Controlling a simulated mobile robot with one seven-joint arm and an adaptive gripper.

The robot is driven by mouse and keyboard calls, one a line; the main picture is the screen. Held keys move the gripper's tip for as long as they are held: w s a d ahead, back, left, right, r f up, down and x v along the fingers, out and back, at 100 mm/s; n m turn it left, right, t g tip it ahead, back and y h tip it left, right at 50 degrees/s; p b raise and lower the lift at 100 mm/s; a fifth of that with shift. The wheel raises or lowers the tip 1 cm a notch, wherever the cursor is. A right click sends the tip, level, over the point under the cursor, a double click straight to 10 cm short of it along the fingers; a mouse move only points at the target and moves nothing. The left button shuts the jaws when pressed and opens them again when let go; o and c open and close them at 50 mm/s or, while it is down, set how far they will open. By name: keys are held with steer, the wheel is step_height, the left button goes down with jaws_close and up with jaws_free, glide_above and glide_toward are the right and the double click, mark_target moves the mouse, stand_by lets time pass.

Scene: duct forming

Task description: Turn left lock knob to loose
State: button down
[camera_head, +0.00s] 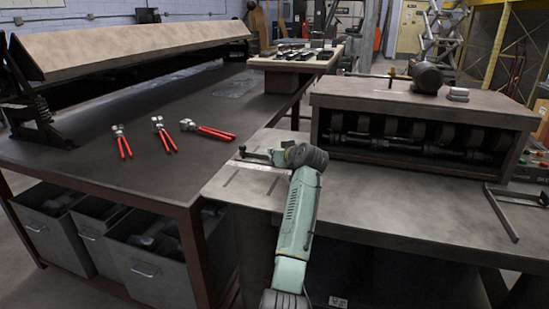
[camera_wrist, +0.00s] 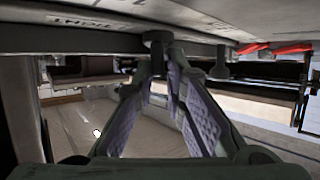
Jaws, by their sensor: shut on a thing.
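My gripper (camera_head: 270,156) is at the near corner of the right bench, by a slotted metal plate (camera_head: 262,180). In the wrist view, my gripper (camera_wrist: 160,72) has its two purple-padded fingers closed in on a small dark knob (camera_wrist: 158,38), one finger on each side of its stem. A second dark knob (camera_wrist: 219,68) stands free to the right in the wrist view. Lettering on the plate shows upside down in that view and is only partly readable. The head view is too small to show the held knob or its turn angle.
Several red-handled pliers (camera_head: 165,136) lie on the left table (camera_head: 110,175). A long forming brake (camera_head: 140,45) stands behind them. A roller machine (camera_head: 420,105) fills the right bench's back. A metal bracket (camera_head: 503,215) lies at the far right. The bench front between is clear.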

steer(key=n+g+y, duration=0.1)
steer(key=n+g+y+b, duration=0.1)
steer(key=n, duration=0.1)
steer(key=shift+w+d+f+y, duration=0.15)
steer(key=shift+d+y, duration=0.2)
steer(key=shift+y, duration=0.05)
steer(key=shift+a+n+y, duration=0.1)
steer(key=shift+n+y, duration=0.2)
steer(key=shift+g, duration=0.4)
steer(key=shift+a+f, duration=0.1)
steer(key=c, duration=1.7)
jaws_free()
steer(key=shift+a, duration=0.1)
step_height(320, 180, up, 10)
